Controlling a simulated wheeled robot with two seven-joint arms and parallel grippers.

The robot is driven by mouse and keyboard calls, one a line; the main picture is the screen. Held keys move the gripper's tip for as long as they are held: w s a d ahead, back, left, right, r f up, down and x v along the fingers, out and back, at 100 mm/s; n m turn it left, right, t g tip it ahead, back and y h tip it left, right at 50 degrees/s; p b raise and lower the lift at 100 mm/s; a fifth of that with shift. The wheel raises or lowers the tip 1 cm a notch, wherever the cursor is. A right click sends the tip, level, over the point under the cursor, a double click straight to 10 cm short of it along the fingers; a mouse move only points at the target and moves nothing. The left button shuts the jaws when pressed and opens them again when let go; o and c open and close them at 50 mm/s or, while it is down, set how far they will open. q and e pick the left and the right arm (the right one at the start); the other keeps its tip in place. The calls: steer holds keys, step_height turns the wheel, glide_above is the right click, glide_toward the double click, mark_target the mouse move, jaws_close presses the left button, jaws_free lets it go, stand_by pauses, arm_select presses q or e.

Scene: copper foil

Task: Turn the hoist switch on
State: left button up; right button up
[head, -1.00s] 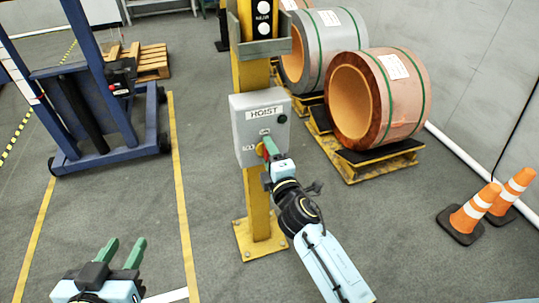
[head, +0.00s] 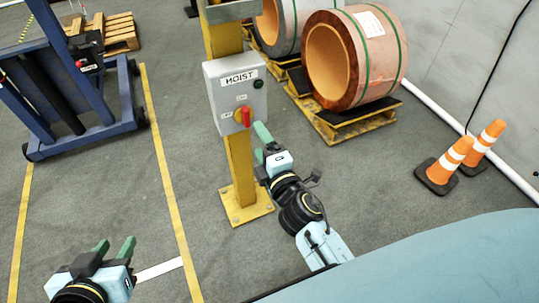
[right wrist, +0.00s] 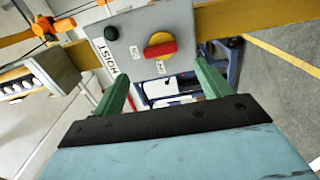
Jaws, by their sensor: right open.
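The grey hoist switch box (head: 222,80) is fixed to a yellow post, with a green button at its upper right. Its rotary switch has a yellow disc and a red handle (head: 247,118), which stands about upright along the box. My right gripper (head: 262,140) is open and empty, just below and right of the switch. My left gripper (head: 115,248) is open and empty, low at the left.
A blue wheeled frame (head: 88,100) stands left, beyond a yellow floor line. Copper coils (head: 385,70) on pallets stand behind the post at right. Orange cones (head: 445,165) stand by the right wall. Floor around the post is clear.

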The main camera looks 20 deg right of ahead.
steer(key=s, duration=0.4)
steer(key=shift+s+d, duration=0.1)
steer(key=shift+s, duration=0.3)
